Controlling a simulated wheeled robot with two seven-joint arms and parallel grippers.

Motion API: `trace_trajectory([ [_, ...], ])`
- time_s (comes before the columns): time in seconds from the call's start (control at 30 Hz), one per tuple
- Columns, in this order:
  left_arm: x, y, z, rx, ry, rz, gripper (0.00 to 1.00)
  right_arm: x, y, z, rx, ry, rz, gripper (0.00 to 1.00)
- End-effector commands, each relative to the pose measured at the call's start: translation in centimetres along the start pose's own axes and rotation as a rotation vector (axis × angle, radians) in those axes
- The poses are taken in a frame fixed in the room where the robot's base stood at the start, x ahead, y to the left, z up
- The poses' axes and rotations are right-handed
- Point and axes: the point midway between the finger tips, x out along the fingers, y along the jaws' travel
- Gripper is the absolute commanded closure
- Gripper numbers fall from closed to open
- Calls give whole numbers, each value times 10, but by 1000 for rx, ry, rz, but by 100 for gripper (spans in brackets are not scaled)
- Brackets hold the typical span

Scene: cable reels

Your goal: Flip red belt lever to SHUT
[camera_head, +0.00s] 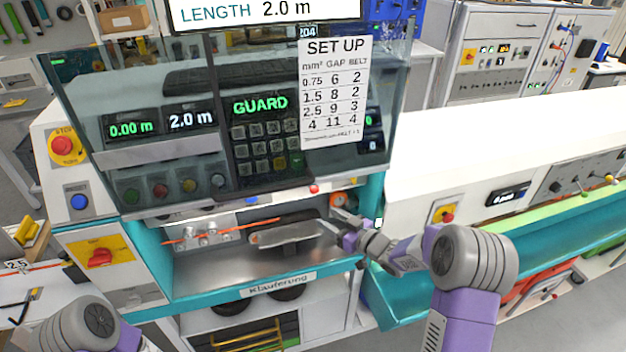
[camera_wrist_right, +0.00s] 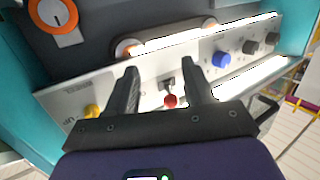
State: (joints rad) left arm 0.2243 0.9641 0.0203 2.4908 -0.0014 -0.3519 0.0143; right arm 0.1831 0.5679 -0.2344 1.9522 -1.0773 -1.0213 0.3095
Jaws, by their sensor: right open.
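The red-knobbed lever (camera_wrist_right: 170,101) stands on a light panel in the right wrist view. Its dark stem is above the knob in the picture, and both lie between my right gripper's two fingers (camera_wrist_right: 162,70). The fingers are apart, and I see no clear contact with the lever. In the head view a small red knob (camera_head: 314,188) shows on the machine's front ledge, and my right gripper (camera_head: 329,219) is below and right of it. The lever's SHUT marking is not readable. Only part of my left arm shows, at bottom left; its gripper is out of view.
A yellow knob (camera_wrist_right: 92,110) and a blue knob (camera_wrist_right: 221,59) flank the lever. A clear guard (camera_head: 225,120) covers the keypad, whose display reads GUARD. A metal tray (camera_head: 295,232) lies behind the gripper. A red emergency stop (camera_head: 67,146) is at left.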

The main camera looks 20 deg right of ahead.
Motion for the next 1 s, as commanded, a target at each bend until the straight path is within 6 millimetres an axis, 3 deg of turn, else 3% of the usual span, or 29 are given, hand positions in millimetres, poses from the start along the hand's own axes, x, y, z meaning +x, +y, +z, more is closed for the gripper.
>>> trace_trajectory([
  [0.03,-7,2,0,0,0,0,100,-5,5,-31,-59,47,-32,48],
  [0.1,-9,3,0,-1,0,0,100,-10,7,-56,-120,88,-77,48],
  [0.2,-11,4,0,-1,0,0,100,-15,7,-74,-168,117,-116,48],
  [0.33,-12,4,0,-1,0,0,100,-6,5,-80,-183,126,-132,48],
  [0.7,-19,7,1,-1,0,-1,100,48,-3,-84,-180,124,-130,48],
  [1.0,-20,7,1,-1,0,0,100,58,-4,-85,-178,123,-126,48],
])
